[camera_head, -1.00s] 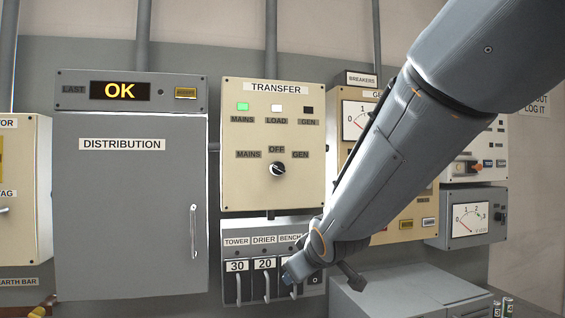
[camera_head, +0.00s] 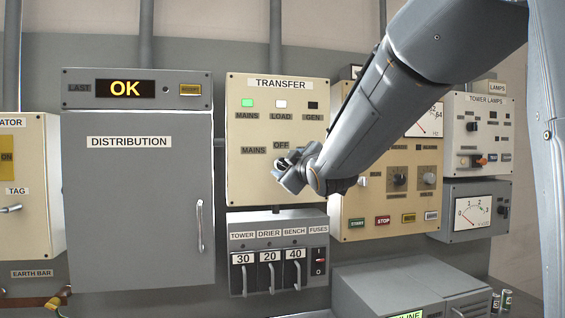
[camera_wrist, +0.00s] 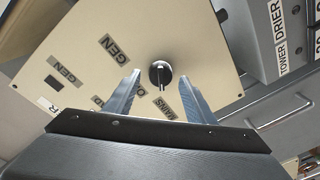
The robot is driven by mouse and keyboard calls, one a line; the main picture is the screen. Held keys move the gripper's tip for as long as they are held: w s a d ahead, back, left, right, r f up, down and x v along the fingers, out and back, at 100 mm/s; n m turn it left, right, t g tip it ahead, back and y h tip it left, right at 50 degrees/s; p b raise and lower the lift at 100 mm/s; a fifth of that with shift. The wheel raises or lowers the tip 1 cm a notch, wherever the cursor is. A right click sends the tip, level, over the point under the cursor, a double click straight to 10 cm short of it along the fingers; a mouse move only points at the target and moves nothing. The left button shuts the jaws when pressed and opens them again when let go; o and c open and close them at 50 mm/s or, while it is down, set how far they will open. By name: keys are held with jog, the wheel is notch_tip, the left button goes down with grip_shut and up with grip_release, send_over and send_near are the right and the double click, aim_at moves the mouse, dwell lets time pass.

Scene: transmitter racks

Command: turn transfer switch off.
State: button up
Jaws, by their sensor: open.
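The transfer panel (camera_head: 240,185) is a cream box with labels MAINS, OFF and GEN around a selector knob. Its MAINS lamp (camera_head: 247,103) is green, its LOAD lamp (camera_head: 281,104) is white and its GEN lamp is dark. My gripper (camera_head: 284,168) is in front of the panel and hides the knob in the head view. In the wrist view, the dark round transfer switch knob (camera_wrist: 160,72) shows between the two open fingers (camera_wrist: 159,80), with nothing held. Its pale mark points down in the picture, toward the MAINS label (camera_wrist: 154,108). I cannot tell how far the fingertips are from it.
A breaker box (camera_head: 280,222) with several levers is just below the panel. The grey distribution cabinet (camera_head: 135,215) stands left. The generator panel (camera_head: 360,232) is right, partly behind my arm. A grey cabinet (camera_head: 400,285) stands at lower right.

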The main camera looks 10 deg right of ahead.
jog(key=shift+w+a, duration=0.1)
jog(key=shift+w, duration=0.5)
jog(key=c, duration=1)
jog(key=shift+c, duration=0.2)
jog(key=shift+m, duration=0.3)
jog(key=m+b, duration=0.2)
jog(key=m, duration=0.3)
jog(key=shift+f+m+t, duration=0.15)
jog(key=shift+m+t, duration=0.15)
jog(key=m+b, duration=0.2)
jog(key=m, duration=0.3)
jog(key=shift+m+h, duration=0.3)
jog(key=shift+m, duration=0.1)
jog(key=shift+b, duration=0.3)
